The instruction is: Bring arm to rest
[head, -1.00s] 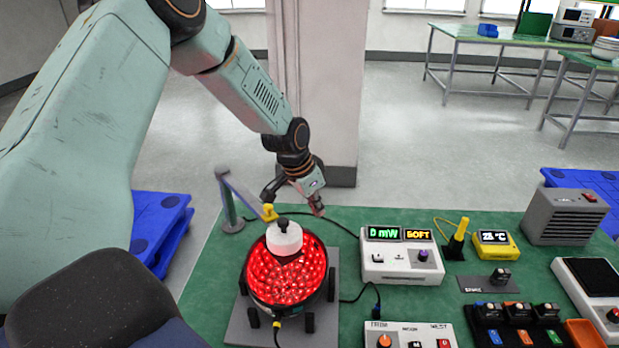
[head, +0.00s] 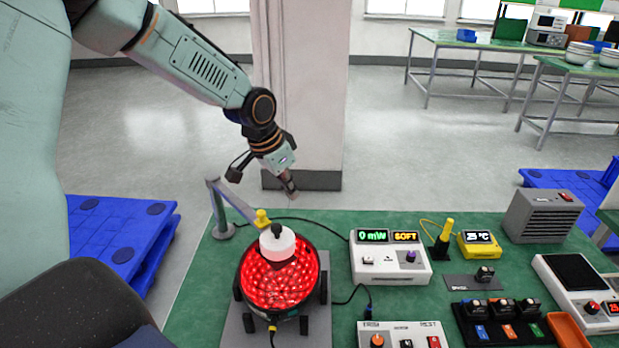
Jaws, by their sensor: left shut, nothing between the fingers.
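My left arm comes in from the left, and its gripper (head: 289,188) is shut and empty. It hangs in the air above the back edge of the green bench (head: 190,300), clear of everything on it. Below it stands a round lamp bowl (head: 262,293) glowing red, with a white cylinder (head: 277,243) over it. A grey post with an arm (head: 221,207) and a yellow tip (head: 262,218) reaches over the bowl from the left. My right gripper is not in view.
A white meter (head: 389,262) reads 0 mW and SOFT. Right of it stand a yellow probe (head: 443,240), a yellow temperature display (head: 479,245) and a grey heater box (head: 543,216). Control panels line the front. Blue pallets (head: 115,240) lie on the floor; a pillar (head: 302,95) stands behind.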

